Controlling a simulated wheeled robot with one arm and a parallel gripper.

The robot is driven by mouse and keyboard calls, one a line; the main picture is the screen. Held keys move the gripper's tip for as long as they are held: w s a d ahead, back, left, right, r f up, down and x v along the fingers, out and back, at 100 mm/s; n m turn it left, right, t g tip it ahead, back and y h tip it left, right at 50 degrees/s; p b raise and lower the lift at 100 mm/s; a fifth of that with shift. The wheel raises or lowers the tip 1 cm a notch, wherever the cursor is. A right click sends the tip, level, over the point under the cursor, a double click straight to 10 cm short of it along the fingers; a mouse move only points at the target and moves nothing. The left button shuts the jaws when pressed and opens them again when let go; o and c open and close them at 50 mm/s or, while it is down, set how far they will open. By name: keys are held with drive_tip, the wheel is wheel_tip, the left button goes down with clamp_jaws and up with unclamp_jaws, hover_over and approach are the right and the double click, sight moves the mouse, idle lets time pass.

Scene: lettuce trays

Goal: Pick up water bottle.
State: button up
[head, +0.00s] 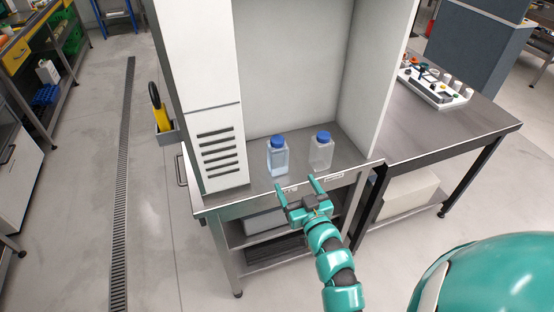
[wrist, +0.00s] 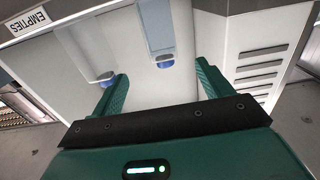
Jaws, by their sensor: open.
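The water bottle (head: 277,158), clear with bluish liquid and a blue cap, stands upright on the metal surface inside the white cabinet. To its right stands a similar blue-capped bottle (head: 320,154) that looks empty. My green gripper (head: 297,185) is open and empty at the cabinet's front edge, in front of the bottles and not touching them. In the wrist view, which is upside down, the water bottle (wrist: 155,28) lies ahead between my open fingers (wrist: 162,70). The clear bottle (wrist: 87,50) is beyond the left finger there.
White cabinet walls (head: 375,75) stand right, left and behind the bottles; the left panel has slotted vents. The front edge carries labels; one reads EMPTIES (wrist: 28,20). A side table (head: 440,120) holds a tray of small parts (head: 436,92). A grey holder (head: 168,136) hangs left.

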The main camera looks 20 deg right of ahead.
sight(281, 158)
drive_tip(key=w+p, duration=0.2)
drive_tip(key=w, duration=0.3)
drive_tip(key=w+p, duration=0.2)
drive_tip(key=w, duration=0.3)
drive_tip(key=shift+w+a+r, duration=0.1)
drive_tip(key=shift+w+a, duration=0.1)
drive_tip(key=shift+w, duration=0.1)
drive_tip(key=shift+w+a+p, duration=0.15)
drive_tip(key=shift+w+p, duration=0.7)
drive_tip(key=shift+w, duration=1.25)
drive_tip(key=shift+c, duration=0.5)
drive_tip(key=c, duration=1.2)
